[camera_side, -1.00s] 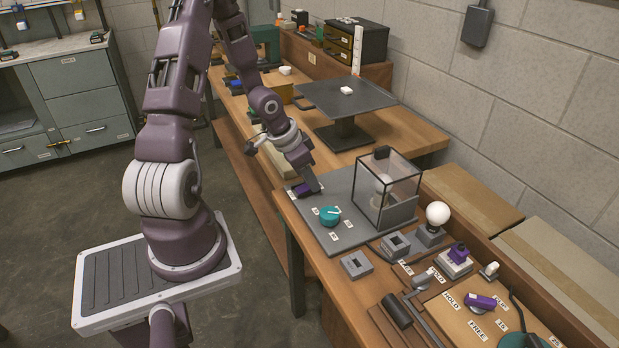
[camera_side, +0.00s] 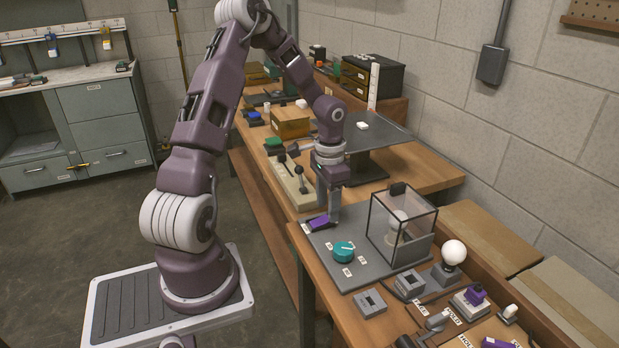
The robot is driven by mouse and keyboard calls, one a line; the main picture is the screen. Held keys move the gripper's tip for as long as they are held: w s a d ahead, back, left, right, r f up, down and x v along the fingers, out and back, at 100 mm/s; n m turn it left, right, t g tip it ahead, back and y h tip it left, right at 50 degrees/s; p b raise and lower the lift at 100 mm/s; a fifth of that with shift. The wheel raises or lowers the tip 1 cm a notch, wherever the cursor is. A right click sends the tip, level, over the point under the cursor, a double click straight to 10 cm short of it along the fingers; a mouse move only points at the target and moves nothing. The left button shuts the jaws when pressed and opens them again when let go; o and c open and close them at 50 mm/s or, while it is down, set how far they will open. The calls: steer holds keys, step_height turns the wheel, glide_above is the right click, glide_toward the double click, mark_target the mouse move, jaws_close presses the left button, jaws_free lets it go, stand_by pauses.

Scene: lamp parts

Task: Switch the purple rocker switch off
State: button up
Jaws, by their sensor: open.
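A purple rocker switch (camera_side: 320,223) sits at the left corner of a grey panel on the wooden bench, with a small white label beside it. Its on or off tilt is too small to tell. My gripper (camera_side: 329,214) points down just above and behind the switch, with its fingers close to it. The jaws are open and hold nothing. I cannot tell whether a fingertip touches the switch. A clear box (camera_side: 403,225) with a bulb inside stands on the same panel.
A teal knob (camera_side: 344,252) with labels around it is just in front of the switch. A bare bulb (camera_side: 453,252), another purple switch (camera_side: 475,295) and grey sockets (camera_side: 370,302) lie to the front right. Levers (camera_side: 299,172) stand behind, left of my gripper.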

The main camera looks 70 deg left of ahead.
step_height(320, 180, up, 5)
steer(key=shift+f, duration=0.1)
steer(key=s+d+r+t, duration=0.2)
steer(key=s+d+r, duration=0.4)
steer(key=d+r, duration=0.2)
steer(key=s+d+r+t+y, duration=0.1)
steer(key=s+d+r+t, duration=0.1)
steer(key=s+d+r, duration=0.4)
steer(key=shift+s+d+r, duration=0.35)
steer(key=shift+d+r, duration=1.2)
steer(key=shift+d, duration=0.7)
steer(key=shift+s, duration=0.1)
steer(key=shift+t+h, duration=0.5)
steer(key=shift+t, duration=0.3)
steer(key=s+d, duration=0.2)
steer(key=s, duration=0.1)
steer(key=shift+s+d+r, duration=0.3)
steer(key=shift+s+d, duration=0.1)
